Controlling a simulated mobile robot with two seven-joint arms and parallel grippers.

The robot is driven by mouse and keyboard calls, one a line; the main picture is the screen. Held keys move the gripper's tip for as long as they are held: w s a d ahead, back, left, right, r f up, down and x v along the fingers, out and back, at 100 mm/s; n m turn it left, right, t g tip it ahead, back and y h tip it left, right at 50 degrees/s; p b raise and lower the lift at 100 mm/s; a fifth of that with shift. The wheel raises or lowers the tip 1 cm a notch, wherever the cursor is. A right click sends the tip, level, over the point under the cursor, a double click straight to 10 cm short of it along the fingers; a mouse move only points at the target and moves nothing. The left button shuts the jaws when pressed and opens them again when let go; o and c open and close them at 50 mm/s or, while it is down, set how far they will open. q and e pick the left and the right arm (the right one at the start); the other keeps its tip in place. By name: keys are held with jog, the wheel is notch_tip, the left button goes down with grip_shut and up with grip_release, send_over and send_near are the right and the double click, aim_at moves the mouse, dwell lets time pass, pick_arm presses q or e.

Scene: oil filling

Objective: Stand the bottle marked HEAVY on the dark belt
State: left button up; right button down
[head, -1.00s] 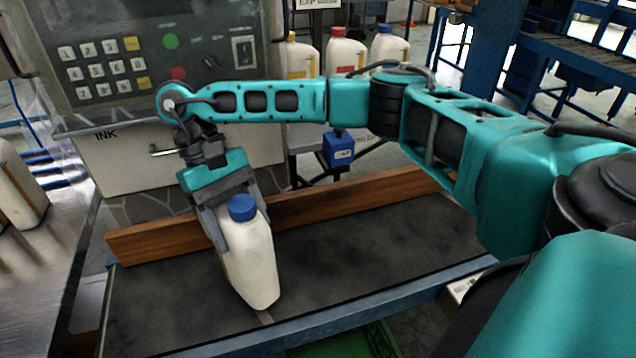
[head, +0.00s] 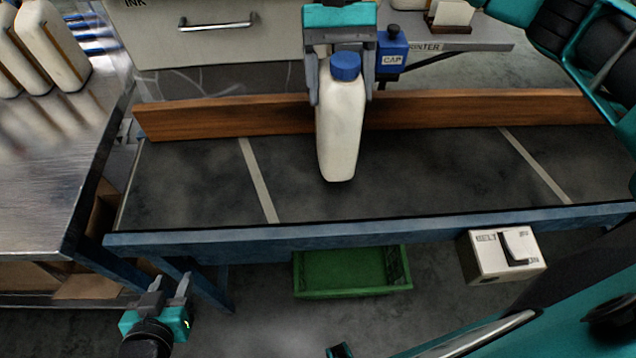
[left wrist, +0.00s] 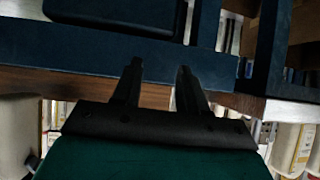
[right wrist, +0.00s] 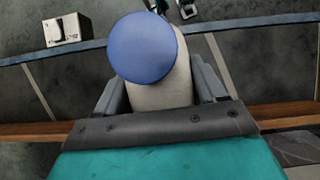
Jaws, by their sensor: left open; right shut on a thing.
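My right gripper (head: 340,97) is shut on a white bottle (head: 340,140) with a blue cap (head: 345,66). The bottle is upright at the dark belt (head: 430,180), in front of the wooden rail; I cannot tell whether its base touches the belt. No HEAVY marking shows on the visible side. In the right wrist view the blue cap (right wrist: 143,48) hides much of the bottle, between the fingers. My left gripper (head: 171,284) is open and empty, low in front of the belt's left part; its fingers (left wrist: 157,85) also show apart in the left wrist view.
The wooden rail (head: 220,118) runs along the belt's back edge. A blue CAP box (head: 391,50) is behind it. A BELT switch box (head: 490,262) is at the front edge; a green crate (head: 345,275) is below. Several bottles (head: 48,45) stand on the left metal table (head: 50,190).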

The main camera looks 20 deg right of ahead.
jog(key=w+a+r+m+t+y+b, duration=0.1)
jog(key=a+r+m+t+y+b, duration=0.25)
jog(key=r+m, duration=0.35)
notch_tip(320, 180, up, 6)
jog(key=m+t+b, duration=0.4)
jog(key=m, duration=0.8)
send_over(319, 115)
jog(key=a, duration=0.1)
jog(key=shift+y, duration=0.35)
jog(key=shift+a+f+b, duration=0.15)
jog(key=shift+f+b, duration=1.25)
jog(key=shift+f, duration=8.35)
pick_arm(q)
jog(key=w+d+f, duration=0.1)
jog(key=d+f, duration=0.2)
jog(key=f, duration=0.3)
jog(key=shift+w+f+h, duration=0.25)
jog(key=shift+w+h, duration=0.1)
jog(key=shift+h, duration=0.05)
jog(key=shift+d, duration=0.1)
pick_arm(e)
jog(key=shift+f, duration=0.15)
jog(key=shift+c, duration=0.4)
grip_release()
pick_arm(q)
jog(key=shift+s+f, duration=0.1)
jog(key=shift+f, duration=0.1)
